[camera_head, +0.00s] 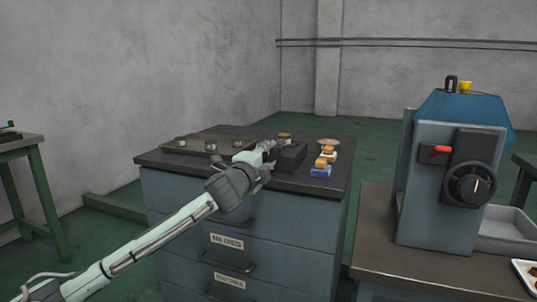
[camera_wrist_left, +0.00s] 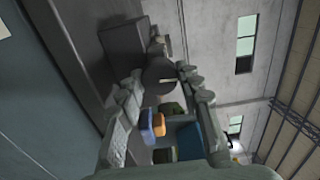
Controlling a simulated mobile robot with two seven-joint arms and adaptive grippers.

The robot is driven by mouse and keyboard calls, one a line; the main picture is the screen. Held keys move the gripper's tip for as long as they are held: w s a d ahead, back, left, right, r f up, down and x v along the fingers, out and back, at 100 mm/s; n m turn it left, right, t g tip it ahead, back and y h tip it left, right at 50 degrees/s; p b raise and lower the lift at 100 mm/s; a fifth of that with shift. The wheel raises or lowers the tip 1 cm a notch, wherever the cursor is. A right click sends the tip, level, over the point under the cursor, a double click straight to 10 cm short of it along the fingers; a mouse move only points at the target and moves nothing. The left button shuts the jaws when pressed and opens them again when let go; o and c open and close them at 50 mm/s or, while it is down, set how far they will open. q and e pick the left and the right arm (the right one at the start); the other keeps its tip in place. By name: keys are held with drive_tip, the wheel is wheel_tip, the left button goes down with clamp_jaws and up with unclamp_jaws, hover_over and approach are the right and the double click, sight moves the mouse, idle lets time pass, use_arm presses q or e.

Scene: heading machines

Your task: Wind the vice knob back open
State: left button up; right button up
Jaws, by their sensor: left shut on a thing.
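The vice is a dark block (camera_head: 289,155) on top of the blue-grey drawer cabinet (camera_head: 245,205). In the left wrist view the vice (camera_wrist_left: 128,45) fills the upper middle, and its dark round knob (camera_wrist_left: 160,75) sits between my fingertips. My left gripper (camera_head: 268,149) reaches to the left side of the vice and is shut on the knob; it also shows in the wrist view (camera_wrist_left: 158,78). In the head view the knob is hidden by the gripper. My right gripper is in neither view.
A dark tray (camera_head: 190,148) with several small round metal parts lies behind the gripper. Orange-topped blocks (camera_head: 325,157), one blue, stand right of the vice. A blue-topped machine (camera_head: 435,185) with a dial stands on a bench at right. Floor lies between cabinet and bench.

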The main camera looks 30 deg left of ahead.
use_arm(q)
drive_tip(key=shift+n, duration=0.7)
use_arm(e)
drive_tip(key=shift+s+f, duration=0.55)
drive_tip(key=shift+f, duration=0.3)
use_arm(q)
drive_tip(key=o, duration=1.2)
drive_tip(key=shift+c, duration=0.2)
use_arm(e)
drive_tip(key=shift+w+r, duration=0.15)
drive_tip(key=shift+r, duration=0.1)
use_arm(q)
drive_tip(key=v, duration=1.2)
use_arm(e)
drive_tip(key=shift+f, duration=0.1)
